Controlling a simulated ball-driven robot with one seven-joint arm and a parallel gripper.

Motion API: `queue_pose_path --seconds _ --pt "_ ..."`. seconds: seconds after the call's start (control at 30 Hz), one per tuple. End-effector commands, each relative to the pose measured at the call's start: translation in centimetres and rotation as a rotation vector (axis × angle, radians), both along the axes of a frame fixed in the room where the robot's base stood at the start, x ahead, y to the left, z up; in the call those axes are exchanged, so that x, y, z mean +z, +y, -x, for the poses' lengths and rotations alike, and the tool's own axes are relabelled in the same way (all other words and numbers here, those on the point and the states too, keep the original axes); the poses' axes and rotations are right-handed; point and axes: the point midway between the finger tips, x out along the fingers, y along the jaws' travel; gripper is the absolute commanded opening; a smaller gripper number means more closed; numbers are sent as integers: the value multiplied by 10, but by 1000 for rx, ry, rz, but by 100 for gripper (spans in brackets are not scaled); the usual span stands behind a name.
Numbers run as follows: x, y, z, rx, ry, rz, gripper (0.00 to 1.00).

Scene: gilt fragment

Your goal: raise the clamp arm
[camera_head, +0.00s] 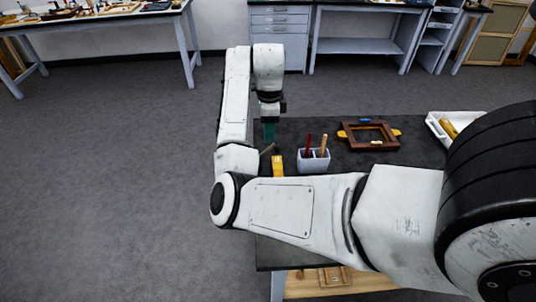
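My gripper (269,131) points down over the left part of the dark worktable (307,131), with teal fingers at its tip. I cannot tell whether the fingers are open or shut. A thin brownish bar (267,149) slants just below the fingertips, next to a yellow block (277,165). This may be the clamp with its arm, but it is small and partly hidden by my arm. I cannot tell whether the fingers touch the bar.
A pale holder (314,160) with red- and tan-handled tools stands right of the yellow block. A brown frame (352,144) with yellow pieces at its sides lies farther right. A white tray (436,127) sits at the right. Open floor (120,190) lies left of the table.

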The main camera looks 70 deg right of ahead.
Motion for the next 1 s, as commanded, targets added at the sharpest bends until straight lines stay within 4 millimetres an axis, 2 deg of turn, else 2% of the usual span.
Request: queue_pose_path --seconds 0.03,0.27,0.5,0.7,1.0 --pt "-11 0 2 0 6 0 38" --pt "-52 1 3 3 9 -1 38" --pt "-84 1 1 5 7 0 38" --pt "-98 1 1 4 5 1 38" --pt "-99 0 1 4 5 2 37"
